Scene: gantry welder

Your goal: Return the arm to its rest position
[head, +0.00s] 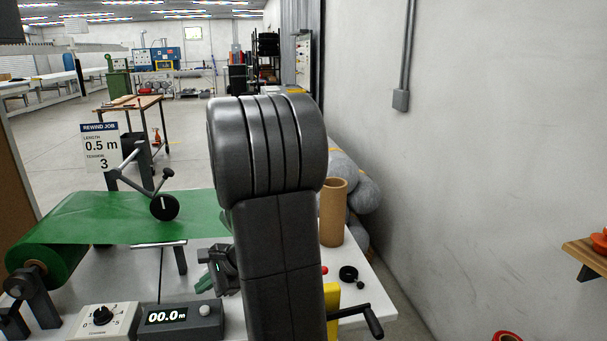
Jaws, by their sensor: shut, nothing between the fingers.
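My arm rises large and dark grey through the middle of the head view, its rounded joint on top. It hides part of the bench behind it. My gripper (204,283) shows at the left side of the arm, low over the bench. Its fingers are small and partly hidden, and it looks shut with nothing in it. I cannot tell whether the gripper touches anything.
A green web (120,217) runs from a roll (45,262) at left under a black wheel (164,207). A dial box (104,320), a cardboard tube (333,212) and a crank handle (373,320) are close by. The wall (480,150) bounds the right.

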